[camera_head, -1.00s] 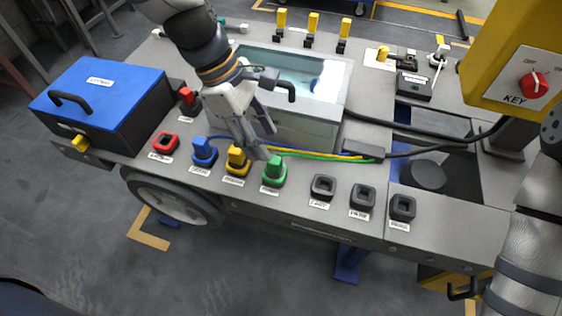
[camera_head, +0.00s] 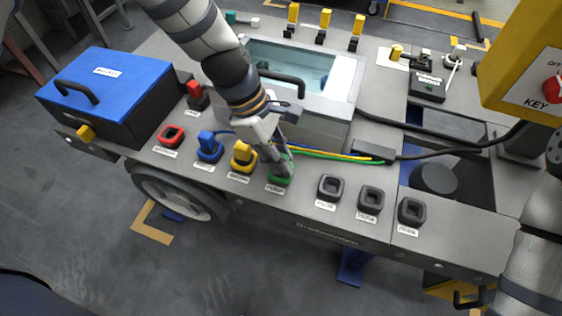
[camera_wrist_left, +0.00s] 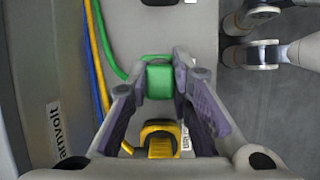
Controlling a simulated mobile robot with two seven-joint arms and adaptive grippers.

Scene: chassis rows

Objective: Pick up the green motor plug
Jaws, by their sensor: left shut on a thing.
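The green motor plug (camera_wrist_left: 160,78) sits between the fingertips of my left gripper (camera_head: 280,168) in the wrist view, one finger pressed on each side. In the head view the gripper mostly covers the plug, with green (camera_head: 281,179) showing around the fingertips at its socket on the bench edge. A green cable (camera_head: 330,156) runs from it to the right. I cannot tell whether the plug is still fully seated. My right arm (camera_head: 537,240) stands at the right edge; its gripper is out of the picture.
The yellow plug (camera_head: 243,157) is just left of the gripper, then the blue plug (camera_head: 209,146) and an empty red socket (camera_head: 171,135). Empty black sockets (camera_head: 330,188) line the edge to the right. A glass-topped box (camera_head: 310,115) stands behind.

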